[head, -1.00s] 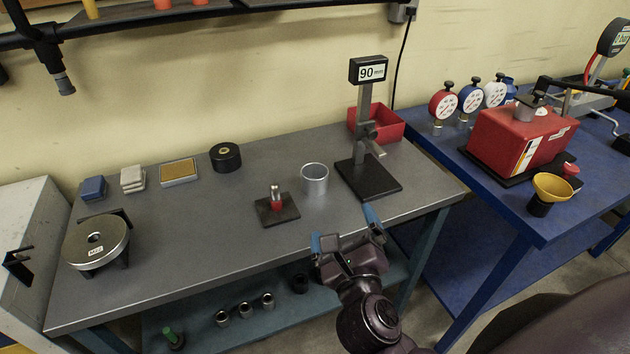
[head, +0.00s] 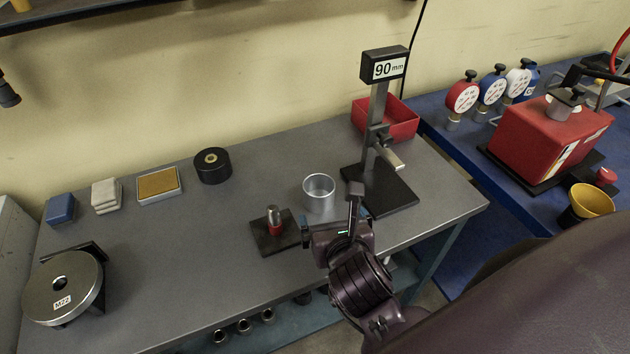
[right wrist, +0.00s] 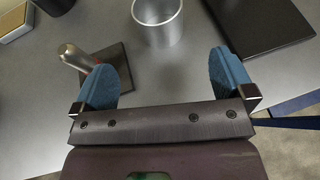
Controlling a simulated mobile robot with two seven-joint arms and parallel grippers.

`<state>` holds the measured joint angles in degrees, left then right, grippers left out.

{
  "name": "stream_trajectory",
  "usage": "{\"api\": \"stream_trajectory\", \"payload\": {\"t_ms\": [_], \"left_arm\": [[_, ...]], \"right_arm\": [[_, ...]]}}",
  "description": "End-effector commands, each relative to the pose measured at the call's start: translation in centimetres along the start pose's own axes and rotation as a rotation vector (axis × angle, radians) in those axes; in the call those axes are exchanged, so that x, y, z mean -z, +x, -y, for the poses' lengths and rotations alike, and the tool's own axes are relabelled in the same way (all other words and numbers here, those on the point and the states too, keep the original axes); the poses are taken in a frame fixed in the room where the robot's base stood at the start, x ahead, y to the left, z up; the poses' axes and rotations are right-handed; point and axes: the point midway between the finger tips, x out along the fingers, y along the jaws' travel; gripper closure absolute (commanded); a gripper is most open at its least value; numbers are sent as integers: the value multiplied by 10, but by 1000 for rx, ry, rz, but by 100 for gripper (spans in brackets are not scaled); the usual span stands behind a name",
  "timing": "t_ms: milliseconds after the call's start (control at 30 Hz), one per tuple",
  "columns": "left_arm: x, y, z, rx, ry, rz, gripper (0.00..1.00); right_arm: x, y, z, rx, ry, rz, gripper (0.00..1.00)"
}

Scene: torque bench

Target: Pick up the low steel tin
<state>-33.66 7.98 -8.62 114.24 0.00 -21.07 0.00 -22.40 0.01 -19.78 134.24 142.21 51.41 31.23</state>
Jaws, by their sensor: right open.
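The low steel tin (head: 318,205) is a short, open-topped silver cylinder standing upright on the grey bench, left of the height gauge. It also shows at the top of the right wrist view (right wrist: 158,30). My right gripper (head: 332,211) is open and empty, just on the near side of the tin. In the right wrist view its two blue fingertips (right wrist: 163,70) are spread wide, with the tin beyond them and roughly centred between them. The tin is apart from both fingers there. My left gripper is not in view.
A dark plate with a steel-and-red post (head: 274,225) stands close left of the tin. The height gauge's black base (head: 392,198) is close on the right, with a red bin (head: 400,122) behind. A black roll (head: 212,167) lies farther left. The bench's middle left is clear.

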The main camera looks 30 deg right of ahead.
Motion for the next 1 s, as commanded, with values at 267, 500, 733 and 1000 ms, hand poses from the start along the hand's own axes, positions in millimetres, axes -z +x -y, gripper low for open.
{"api": "stream_trajectory", "payload": {"t_ms": [267, 500, 733, 1000], "left_arm": [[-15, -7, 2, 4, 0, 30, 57], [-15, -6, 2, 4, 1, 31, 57], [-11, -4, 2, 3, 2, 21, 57], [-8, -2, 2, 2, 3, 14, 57]], "right_arm": [[0, 36, 0, 0, -2, 1, 0], [0, 55, 0, 1, -1, 1, 0], [1, 79, -1, 0, -1, 1, 0], [3, 105, -1, 0, -1, 0, 0]]}}
